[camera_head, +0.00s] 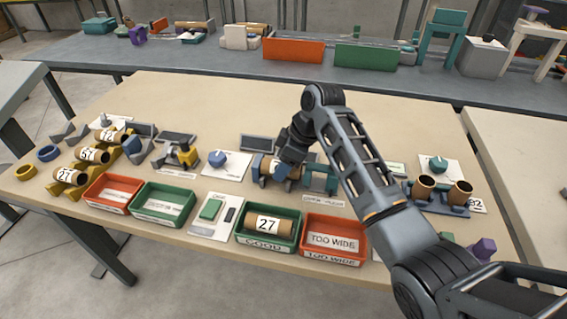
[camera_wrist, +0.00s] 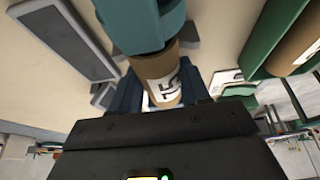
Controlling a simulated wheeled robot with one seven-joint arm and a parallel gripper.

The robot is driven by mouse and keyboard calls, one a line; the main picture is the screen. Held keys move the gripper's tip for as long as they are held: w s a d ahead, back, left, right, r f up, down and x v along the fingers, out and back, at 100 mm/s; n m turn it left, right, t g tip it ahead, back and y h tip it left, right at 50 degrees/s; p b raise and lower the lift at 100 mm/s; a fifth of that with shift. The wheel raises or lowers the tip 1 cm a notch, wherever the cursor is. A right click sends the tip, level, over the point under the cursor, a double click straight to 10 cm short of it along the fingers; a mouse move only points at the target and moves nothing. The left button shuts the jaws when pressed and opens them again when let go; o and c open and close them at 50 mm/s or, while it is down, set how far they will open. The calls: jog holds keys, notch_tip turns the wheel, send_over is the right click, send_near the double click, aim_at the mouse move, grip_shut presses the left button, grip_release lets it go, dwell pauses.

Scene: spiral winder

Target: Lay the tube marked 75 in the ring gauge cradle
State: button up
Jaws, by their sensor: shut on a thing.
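My gripper (camera_head: 287,165) is at the middle of the table, shut on a brown cardboard tube. In the wrist view the tube (camera_wrist: 158,72) lies between my blue fingers (camera_wrist: 162,95), and its white label, partly cut off, looks like 75. The tube's far end meets the teal ring gauge (camera_wrist: 143,25); I cannot tell how far it reaches into it. In the head view the teal gauge part (camera_head: 321,179) stands just right of my gripper. The cradle is mostly hidden by my gripper and the tube, so contact under the tube is unclear.
A green GOOD tray (camera_head: 267,243) holding a tube marked 27 (camera_head: 268,225) and a red TOO WIDE tray (camera_head: 334,257) stand in front. A yellow rack (camera_head: 56,187) with several tubes is at left. Two tubes (camera_head: 424,187) stand on a holder at right.

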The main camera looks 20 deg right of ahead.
jog(key=shift+f, duration=0.15)
jog(key=o, duration=1.1)
jog(key=shift+o, duration=0.2)
jog(key=shift+r, duration=0.4)
jog(key=v, duration=1.2)
jog(key=shift+r, duration=0.1)
